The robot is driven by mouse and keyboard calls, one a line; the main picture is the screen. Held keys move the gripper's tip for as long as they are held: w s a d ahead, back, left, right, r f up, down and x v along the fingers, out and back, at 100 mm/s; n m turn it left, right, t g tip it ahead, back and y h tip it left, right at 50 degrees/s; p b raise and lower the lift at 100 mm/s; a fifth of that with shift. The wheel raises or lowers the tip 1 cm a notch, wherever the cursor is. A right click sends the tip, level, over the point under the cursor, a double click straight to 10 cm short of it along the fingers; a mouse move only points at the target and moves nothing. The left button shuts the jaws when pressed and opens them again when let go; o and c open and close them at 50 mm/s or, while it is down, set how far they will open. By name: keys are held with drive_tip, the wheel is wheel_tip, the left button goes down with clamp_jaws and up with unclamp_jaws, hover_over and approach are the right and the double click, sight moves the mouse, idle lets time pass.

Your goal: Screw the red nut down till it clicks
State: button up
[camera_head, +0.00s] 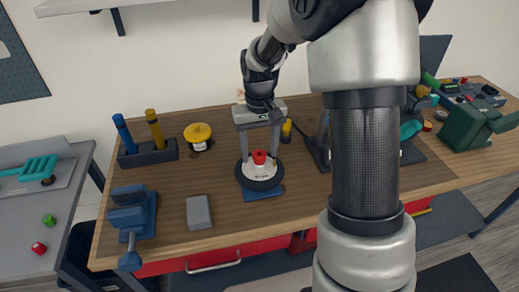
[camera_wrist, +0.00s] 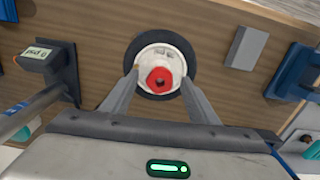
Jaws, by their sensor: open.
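The red nut (camera_head: 259,157) sits at the centre of a small wheel (camera_head: 259,184) with a white hub and black tyre, lying flat on a blue base on the bench. In the wrist view the red nut (camera_wrist: 160,80) shows a dark hole in its middle, on the white hub inside the black tyre (camera_wrist: 190,54). My gripper (camera_head: 259,158) points down over the wheel. In the wrist view my gripper (camera_wrist: 158,82) is open, with one finger on each side of the nut and clear gaps between. Whether the fingertips touch the hub I cannot tell.
A grey block (camera_head: 199,213) and a blue vise (camera_head: 132,217) stand to the left on the wooden bench. A holder with blue and yellow handles (camera_head: 148,152) and a yellow-topped jar (camera_head: 198,135) are behind. A dark stand (camera_wrist: 50,70) is near my gripper in the wrist view.

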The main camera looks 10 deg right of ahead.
drive_tip(key=c, duration=1.1)
drive_tip(key=m, duration=0.8)
drive_tip(key=m+p, duration=0.2)
drive_tip(key=m, duration=0.4)
drive_tip(key=shift+r+m, duration=0.1)
drive_tip(key=shift+m, duration=0.3)
drive_tip(key=m+p, duration=0.2)
drive_tip(key=m, duration=0.3)
drive_tip(key=shift+m, duration=0.3)
drive_tip(key=shift+d+m+p, duration=0.1)
drive_tip(key=shift+m+p, duration=0.4)
drive_tip(key=shift+m, duration=0.2)
